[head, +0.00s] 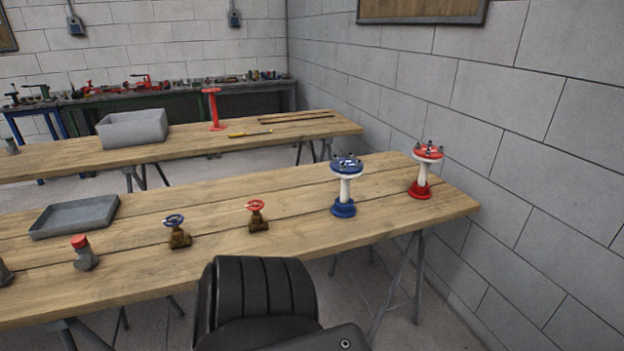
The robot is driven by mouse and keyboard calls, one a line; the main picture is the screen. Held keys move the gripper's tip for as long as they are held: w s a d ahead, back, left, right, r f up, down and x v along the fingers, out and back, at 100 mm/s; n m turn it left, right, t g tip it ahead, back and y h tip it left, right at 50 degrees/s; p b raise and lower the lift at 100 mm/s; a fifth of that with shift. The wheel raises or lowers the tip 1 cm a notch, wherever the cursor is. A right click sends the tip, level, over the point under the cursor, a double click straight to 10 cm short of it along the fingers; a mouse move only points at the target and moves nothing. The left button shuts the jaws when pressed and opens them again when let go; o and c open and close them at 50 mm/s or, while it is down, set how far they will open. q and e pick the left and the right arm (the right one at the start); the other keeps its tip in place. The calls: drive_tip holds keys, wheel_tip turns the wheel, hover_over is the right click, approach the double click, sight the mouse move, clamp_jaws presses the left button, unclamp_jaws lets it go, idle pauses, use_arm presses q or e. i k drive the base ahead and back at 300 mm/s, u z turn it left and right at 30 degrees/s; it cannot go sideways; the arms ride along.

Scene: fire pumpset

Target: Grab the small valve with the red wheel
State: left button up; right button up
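The small valve with the red wheel (257,216) stands upright on the near wooden table, a little right of the picture's middle-left. Its body is brass-brown and the red handwheel is on top. A similar small valve with a blue wheel (177,231) stands to its left. Neither of my grippers shows in the head view. A black ribbed part at the bottom middle, likely mine, is in front of the table's near edge and does not cover the red-wheel valve.
Blue (344,187) and red (424,171) flanged posts stand to the right on the near table (300,245). A grey tray (75,216) and a red-capped grey fitting (83,253) are at left. A second table behind holds a grey bin (133,129). A block wall closes the right side.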

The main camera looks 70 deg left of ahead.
sight(259, 224)
drive_tip(key=i, duration=1.15)
drive_tip(key=u, duration=1.6)
